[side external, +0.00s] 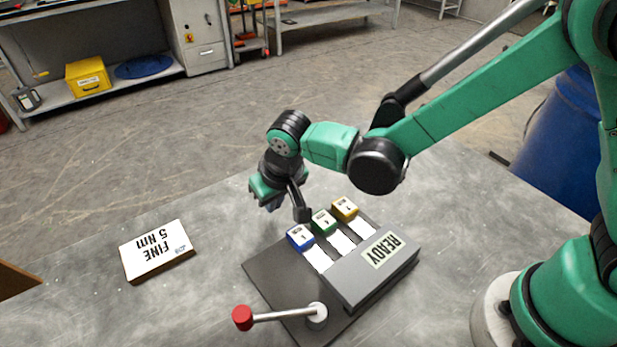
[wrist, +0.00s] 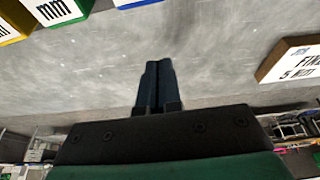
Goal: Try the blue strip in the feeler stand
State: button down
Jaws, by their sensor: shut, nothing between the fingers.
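The blue strip's tag (side external: 301,238) is at the left end of a row of tagged strips on the feeler stand (side external: 262,268). It has a white top, and its pale strip (side external: 318,258) runs to the grey block marked READY. The green tag (side external: 324,222) and yellow tag (side external: 345,208) are beside it. The blue tag (wrist: 135,3) is cut off at that view's top edge.
A lever with a red knob (side external: 242,317) stands at the stand's front left. A block marked FINE 5 Nm (side external: 157,250) lies to the left, also in the wrist view (wrist: 292,62). A blue barrel (side external: 555,150) is at right. The table between block and stand is clear.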

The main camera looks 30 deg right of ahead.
aim_at(295, 229)
jog(key=shift+s+d, duration=0.15)
jog(key=shift+s, duration=1.85)
jog(key=shift+r, duration=0.1)
jog(key=shift+s, duration=0.9)
jog(key=shift+w, duration=0.15)
